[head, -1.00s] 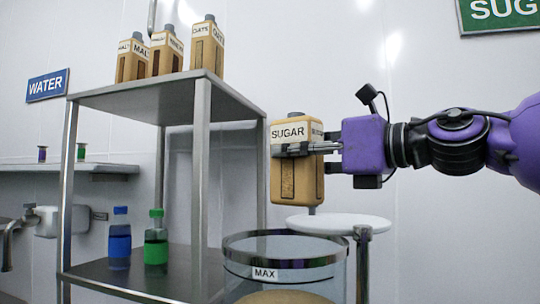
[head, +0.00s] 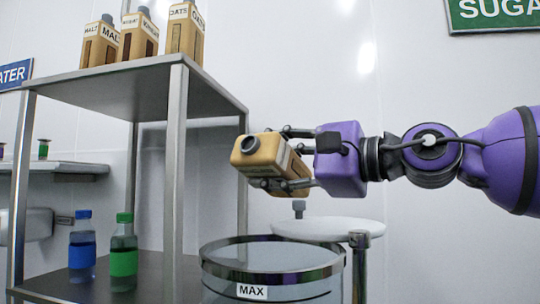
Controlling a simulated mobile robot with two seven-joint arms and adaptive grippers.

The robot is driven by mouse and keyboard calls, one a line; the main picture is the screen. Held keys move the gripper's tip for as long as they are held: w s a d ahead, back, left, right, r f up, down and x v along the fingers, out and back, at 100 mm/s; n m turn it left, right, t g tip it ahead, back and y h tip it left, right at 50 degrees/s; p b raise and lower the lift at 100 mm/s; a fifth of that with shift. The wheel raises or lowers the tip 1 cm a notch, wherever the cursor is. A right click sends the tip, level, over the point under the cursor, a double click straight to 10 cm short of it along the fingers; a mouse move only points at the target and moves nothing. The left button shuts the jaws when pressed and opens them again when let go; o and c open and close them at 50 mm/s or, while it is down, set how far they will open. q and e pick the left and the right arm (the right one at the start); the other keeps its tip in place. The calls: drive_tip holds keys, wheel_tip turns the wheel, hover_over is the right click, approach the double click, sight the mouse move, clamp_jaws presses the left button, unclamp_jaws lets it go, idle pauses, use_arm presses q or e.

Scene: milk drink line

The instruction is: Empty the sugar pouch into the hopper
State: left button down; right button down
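The sugar pouch (head: 268,153) is a tan, box-shaped pack with a dark grey spout. It is tipped over, its spout end turned toward the camera and to the left; I cannot tell whether powder is coming out. My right gripper (head: 281,158) comes in from the right and is shut on the pouch, with fingers above and below it. The hopper (head: 273,257) is a clear cylinder with a dark rim and a MAX label, standing below the pouch with a gap between them. Its contents are not clearly visible. My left gripper is not in view.
A white round plate (head: 327,231) on a post stands behind and right of the hopper, with a small grey knob-like piece (head: 298,208) at its back edge. A metal shelf (head: 150,88) at left holds several tan packs (head: 185,32), a blue bottle (head: 82,247) and a green bottle (head: 124,255).

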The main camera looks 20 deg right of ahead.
drive_tip(key=n, duration=0.2)
drive_tip(key=f+n, duration=0.1)
drive_tip(key=n, duration=0.1)
drive_tip(key=shift+s+f, duration=0.15)
drive_tip(key=shift+f, duration=0.05)
drive_tip(key=n, duration=0.1)
drive_tip(key=f+n, duration=0.1)
drive_tip(key=n, duration=0.1)
drive_tip(key=shift+f, duration=0.15)
drive_tip(key=n, duration=0.3)
drive_tip(key=shift+f, duration=0.35)
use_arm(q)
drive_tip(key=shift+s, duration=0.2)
use_arm(e)
drive_tip(key=shift+f+n, duration=0.35)
drive_tip(key=shift+n, duration=0.75)
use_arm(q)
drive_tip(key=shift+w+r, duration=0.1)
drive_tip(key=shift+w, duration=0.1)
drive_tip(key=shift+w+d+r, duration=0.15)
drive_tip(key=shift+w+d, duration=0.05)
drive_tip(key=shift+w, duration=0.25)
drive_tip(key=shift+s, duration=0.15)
